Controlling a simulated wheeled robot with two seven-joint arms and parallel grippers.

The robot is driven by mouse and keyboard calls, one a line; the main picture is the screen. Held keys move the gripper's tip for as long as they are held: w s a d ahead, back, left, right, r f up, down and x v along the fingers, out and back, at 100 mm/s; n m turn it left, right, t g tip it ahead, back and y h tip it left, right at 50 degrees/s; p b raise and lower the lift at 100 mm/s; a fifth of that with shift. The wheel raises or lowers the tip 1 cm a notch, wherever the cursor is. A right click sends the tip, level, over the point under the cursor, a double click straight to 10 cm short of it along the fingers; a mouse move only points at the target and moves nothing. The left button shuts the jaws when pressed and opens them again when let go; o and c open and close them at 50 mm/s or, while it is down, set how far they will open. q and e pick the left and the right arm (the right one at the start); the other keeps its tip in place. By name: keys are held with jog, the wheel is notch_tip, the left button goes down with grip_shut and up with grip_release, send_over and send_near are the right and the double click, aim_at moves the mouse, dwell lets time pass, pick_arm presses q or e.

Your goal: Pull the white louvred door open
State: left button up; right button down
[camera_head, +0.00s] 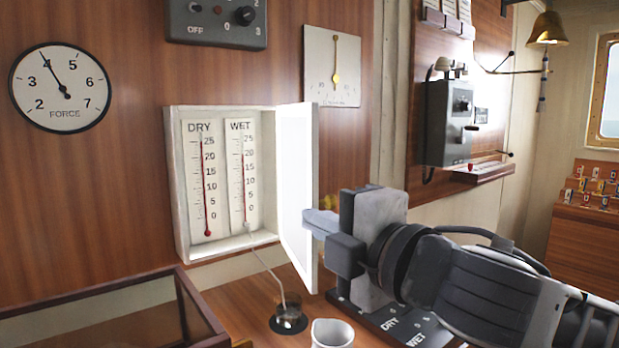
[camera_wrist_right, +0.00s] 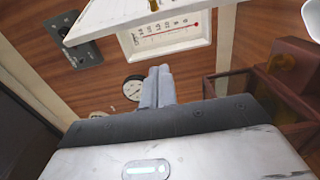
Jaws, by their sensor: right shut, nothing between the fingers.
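The white louvred door (camera_head: 297,180) stands swung out from the right side of a white wall box (camera_head: 181,190), its inner face towards the box opening. Inside the box are the DRY and WET thermometers (camera_head: 207,175). A brass knob (camera_head: 328,202) shows on the door's outer side, partly hidden by my gripper. My right gripper (camera_head: 320,220) is shut and empty, its fingertips close to the door's outer face; I cannot tell whether they touch it. In the right wrist view the shut fingers (camera_wrist_right: 157,86) point past the door (camera_wrist_right: 112,14). My left gripper is not in view.
Below the box stand a small dark cup (camera_head: 288,318) with a wick and a white cup (camera_head: 332,333) on the wooden counter. A glass-topped case (camera_head: 100,312) is at lower left. A grey telephone box (camera_head: 448,122) and brass bell (camera_head: 547,28) are at right.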

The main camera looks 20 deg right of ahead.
aim_at(311, 206)
jog(key=w, duration=0.2)
jog(key=w+p, duration=0.1)
jog(key=w, duration=0.2)
jog(key=w+p, duration=0.1)
jog(key=w, duration=0.1)
jog(key=shift+w+d+f, duration=0.1)
jog(key=shift+w+d, duration=0.15)
jog(key=shift+d, duration=0.1)
jog(key=shift+d, duration=0.1)
